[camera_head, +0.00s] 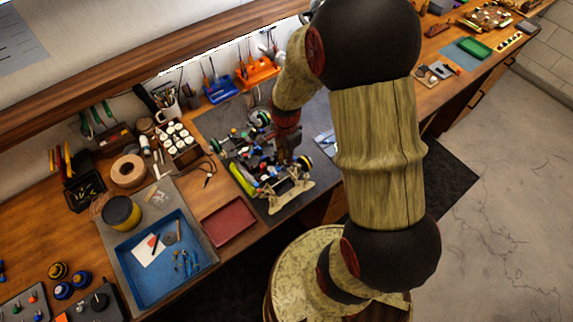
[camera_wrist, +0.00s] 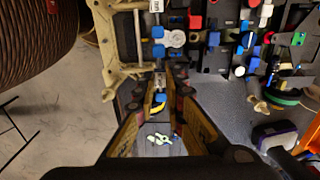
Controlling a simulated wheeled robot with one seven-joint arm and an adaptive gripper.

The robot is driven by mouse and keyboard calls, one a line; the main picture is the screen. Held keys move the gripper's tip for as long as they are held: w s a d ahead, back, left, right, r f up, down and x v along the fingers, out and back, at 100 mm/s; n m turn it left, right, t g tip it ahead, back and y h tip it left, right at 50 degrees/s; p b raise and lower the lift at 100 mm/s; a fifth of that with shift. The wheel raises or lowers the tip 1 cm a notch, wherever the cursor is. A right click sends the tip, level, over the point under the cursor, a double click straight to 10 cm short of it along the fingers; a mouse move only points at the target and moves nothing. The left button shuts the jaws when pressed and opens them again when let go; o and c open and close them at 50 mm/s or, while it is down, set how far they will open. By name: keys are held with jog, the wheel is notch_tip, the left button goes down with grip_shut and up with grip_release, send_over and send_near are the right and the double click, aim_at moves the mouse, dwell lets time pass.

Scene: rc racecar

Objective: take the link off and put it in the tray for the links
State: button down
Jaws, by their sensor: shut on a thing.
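The RC car (camera_head: 262,180) stands on the dark mat, with its beige end toward the front; its frame (camera_wrist: 108,55) fills the top of the wrist view. My gripper (camera_head: 286,156) is down at the car. In the wrist view my gripper (camera_wrist: 161,97) is shut on a small link (camera_wrist: 160,98), of which a blue end shows between the fingertips. The fingers hide the rest, and I cannot tell whether it is still joined to the car. A shallow red tray (camera_head: 229,222) lies left of the car, empty. I cannot tell whether it is the tray for the links.
A larger blue tray (camera_head: 132,278) with tools and a white card is further left. A yellow-black tin (camera_head: 121,212) and a tape roll (camera_head: 128,171) stand behind it. Orange and blue tool racks (camera_head: 258,72) line the wall.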

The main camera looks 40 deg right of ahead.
jog(key=shift+r+p, duration=1.2)
jog(key=shift+r, duration=0.65)
jog(key=shift+r, duration=0.1)
